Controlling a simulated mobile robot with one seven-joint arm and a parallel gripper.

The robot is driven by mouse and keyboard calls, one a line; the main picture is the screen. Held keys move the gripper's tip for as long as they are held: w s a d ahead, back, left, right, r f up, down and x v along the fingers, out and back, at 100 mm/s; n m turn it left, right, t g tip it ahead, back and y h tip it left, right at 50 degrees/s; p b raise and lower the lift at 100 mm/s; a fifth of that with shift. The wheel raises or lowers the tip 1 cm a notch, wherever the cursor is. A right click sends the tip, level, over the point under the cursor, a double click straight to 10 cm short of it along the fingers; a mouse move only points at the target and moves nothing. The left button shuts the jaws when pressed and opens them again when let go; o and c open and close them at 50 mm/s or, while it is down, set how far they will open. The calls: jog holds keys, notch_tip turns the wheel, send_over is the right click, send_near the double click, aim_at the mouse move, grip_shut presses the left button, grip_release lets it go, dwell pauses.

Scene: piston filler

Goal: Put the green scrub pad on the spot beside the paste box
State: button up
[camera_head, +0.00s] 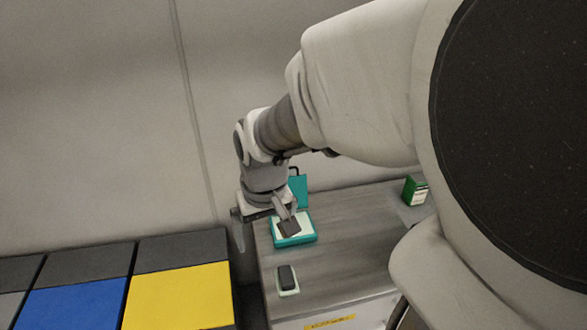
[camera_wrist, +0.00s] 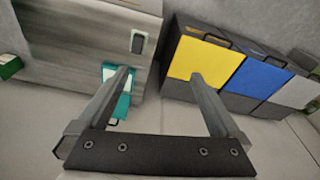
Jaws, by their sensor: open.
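A green and white box (camera_head: 415,190), possibly the paste box, stands at the right of the grey counter, beside a plain grey patch (camera_head: 411,213). A small dark block on a pale green base (camera_head: 287,279), possibly the scrub pad, lies near the counter's front left; it also shows in the wrist view (camera_wrist: 137,42). No other thing looks like a green pad. My gripper (camera_head: 264,236) is open and empty above the counter's left edge. In the wrist view its fingers (camera_wrist: 160,75) stand wide apart, with the dark block beyond them.
An open teal case (camera_head: 295,241) with a white inside sits on the counter, partly hidden by one finger. Bins with yellow (camera_head: 180,296) and blue (camera_head: 75,304) fronts stand left, across a gap. The counter's middle (camera_head: 350,240) is clear. A wall rises behind.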

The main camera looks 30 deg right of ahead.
jog(key=s+a+r+n+t, duration=0.1)
jog(key=s+a+r+t, duration=0.2)
jog(key=s+r, duration=0.5)
jog(key=shift+s+a+r+t, duration=0.15)
jog(key=shift+s+r+t, duration=0.2)
jog(key=shift+r, duration=0.45)
